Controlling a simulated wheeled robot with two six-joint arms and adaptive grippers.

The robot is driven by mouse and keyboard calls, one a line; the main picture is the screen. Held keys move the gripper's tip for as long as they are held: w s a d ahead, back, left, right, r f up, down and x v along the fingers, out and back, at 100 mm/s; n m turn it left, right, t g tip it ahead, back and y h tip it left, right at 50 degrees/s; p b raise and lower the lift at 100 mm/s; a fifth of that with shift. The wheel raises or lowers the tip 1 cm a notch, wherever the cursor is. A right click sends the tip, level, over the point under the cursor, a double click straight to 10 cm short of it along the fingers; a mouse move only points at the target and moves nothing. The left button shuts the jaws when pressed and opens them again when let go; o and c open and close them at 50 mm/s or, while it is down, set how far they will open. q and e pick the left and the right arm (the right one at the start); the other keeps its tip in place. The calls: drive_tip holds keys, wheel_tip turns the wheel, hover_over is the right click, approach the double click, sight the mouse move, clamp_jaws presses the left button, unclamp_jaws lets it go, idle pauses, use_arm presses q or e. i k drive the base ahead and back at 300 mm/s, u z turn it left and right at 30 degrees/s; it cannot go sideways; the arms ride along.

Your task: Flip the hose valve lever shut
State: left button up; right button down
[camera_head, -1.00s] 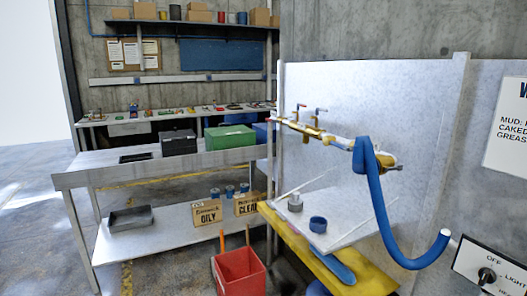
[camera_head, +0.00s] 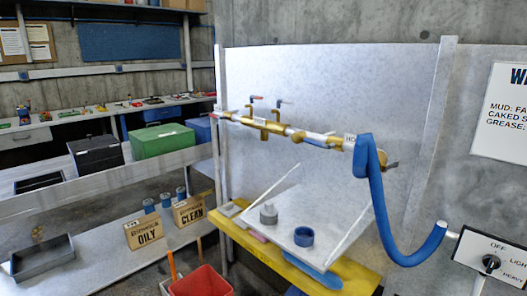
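The blue hose (camera_head: 384,215) hangs in a loop from the right end of a brass and white pipe (camera_head: 325,139) on the pale splash panel. A small white tag (camera_head: 349,141), too small to read surely, sits beside the hose's top. A dark grey handle (camera_head: 391,165) sticks out to the right of the brass fitting (camera_head: 375,160) behind the hose; I cannot tell whether it is the hose valve lever. Further left, a red lever (camera_head: 257,97) and a blue lever (camera_head: 284,101) stand above the pipe on brass stems. Neither of my grippers is in view.
A red bucket (camera_head: 203,282) stands in front. A dial panel (camera_head: 490,255) is at the right, a metal bench with bins at the left.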

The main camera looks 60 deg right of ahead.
sight(318, 144)
drive_tip(key=z, duration=0.3)
drive_tip(key=i, duration=0.95)
drive_tip(key=z, duration=1)
drive_tip(key=i, duration=0.45)
drive_tip(key=z, duration=0.5)
